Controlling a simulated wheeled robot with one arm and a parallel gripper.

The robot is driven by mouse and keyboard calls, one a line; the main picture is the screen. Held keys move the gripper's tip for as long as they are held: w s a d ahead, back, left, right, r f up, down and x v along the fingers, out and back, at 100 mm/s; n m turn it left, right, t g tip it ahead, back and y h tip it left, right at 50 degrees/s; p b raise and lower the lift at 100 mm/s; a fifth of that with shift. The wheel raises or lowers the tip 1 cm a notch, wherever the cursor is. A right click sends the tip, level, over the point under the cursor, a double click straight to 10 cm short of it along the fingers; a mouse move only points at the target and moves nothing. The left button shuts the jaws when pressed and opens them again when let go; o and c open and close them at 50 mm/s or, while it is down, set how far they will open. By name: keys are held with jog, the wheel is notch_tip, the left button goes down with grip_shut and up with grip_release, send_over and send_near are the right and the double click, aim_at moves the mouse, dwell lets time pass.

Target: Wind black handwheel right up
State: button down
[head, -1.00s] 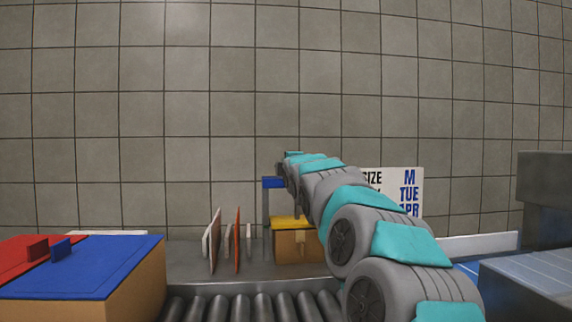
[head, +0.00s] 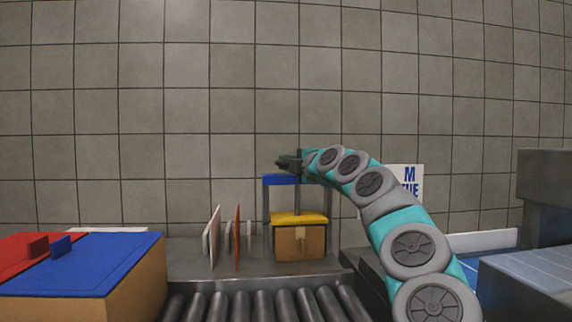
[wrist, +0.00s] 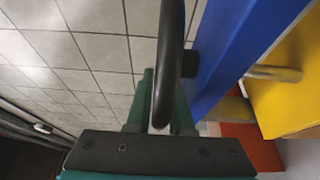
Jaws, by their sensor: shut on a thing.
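The black handwheel (wrist: 168,60) shows large in the wrist view as a dark curved rim beside a blue crossbeam (wrist: 235,50). My gripper (wrist: 160,108) is shut on its rim. In the head view my gripper (head: 285,163) is at the top left of the press frame, just above the blue crossbeam (head: 281,180). The wheel is too small there to make out clearly. A yellow plate (head: 298,218) hangs on a post below the crossbeam. It lies on or just above a cardboard box (head: 300,243); I cannot tell which. The yellow plate also fills the right of the wrist view (wrist: 285,85).
Several upright panels, one orange (head: 238,238), stand left of the press on the grey bench. A roller conveyor (head: 255,305) runs in front. Boxes with a blue lid (head: 100,270) and a red lid (head: 20,262) stand at left. A sign (head: 408,180) is behind my arm.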

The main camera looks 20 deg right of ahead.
jog(key=shift+f+n+y, duration=0.1)
jog(key=shift+n+y, duration=0.2)
jog(key=shift+y, duration=0.1)
jog(key=shift+s+n+y, duration=0.15)
jog(key=shift+n+y, duration=0.15)
jog(key=shift+y, duration=0.2)
jog(key=shift+g, duration=0.3)
jog(key=c, duration=1.1)
grip_release()
jog(key=shift+s+d, duration=0.1)
jog(key=shift+s, duration=0.1)
jog(key=shift+s+d+b, duration=0.25)
jog(key=shift+s+b, duration=0.25)
jog(key=shift+s, duration=0.05)
jog(key=shift+b+v, duration=0.95)
jog(key=shift+v, duration=2.2)
